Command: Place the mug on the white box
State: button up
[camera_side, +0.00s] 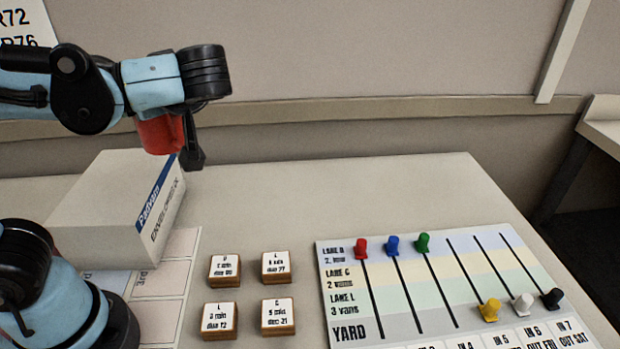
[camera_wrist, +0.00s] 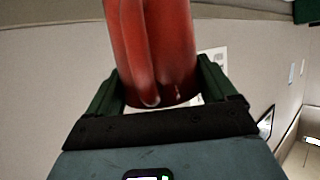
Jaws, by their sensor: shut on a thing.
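The red mug (camera_side: 160,134) is in my gripper (camera_side: 190,140), at the upper left of the side view, just over the far part of the white box. The same mug (camera_wrist: 165,50) fills the top middle of the wrist view, between the two fingers of my gripper (camera_wrist: 155,95). The fingers are shut on it. The white box (camera_side: 95,205) stands on the table at the left, with a blue band and printing on its right face. I cannot tell whether the mug's bottom touches the box top; my arm hides part of the mug.
Several small wooden blocks with labels (camera_side: 225,268) lie on the table right of the box. A coloured lane board (camera_side: 400,270) with several pegs covers the right side. A lined sheet (camera_side: 165,290) lies beside the box. The table's back middle (camera_side: 330,190) is clear.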

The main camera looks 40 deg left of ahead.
jog(key=shift+n+g, duration=0.8)
jog(key=shift+g, duration=0.1)
jog(key=shift+s+a+f, duration=1.15)
jog(key=shift+a+f, duration=0.5)
jog(key=shift+a, duration=0.6)
jog(key=shift+s+a+f, duration=1.1)
jog(key=shift+a+f, duration=0.55)
jog(key=shift+a, duration=0.6)
jog(key=shift+s+a+f, duration=1.15)
jog(key=shift+a+f, duration=0.5)
jog(key=shift+a, duration=0.6)
jog(key=shift+f, duration=0.1)
jog(key=o, duration=1.1)
jog(key=shift+d, duration=0.1)
jog(key=shift+v, duration=3.7)
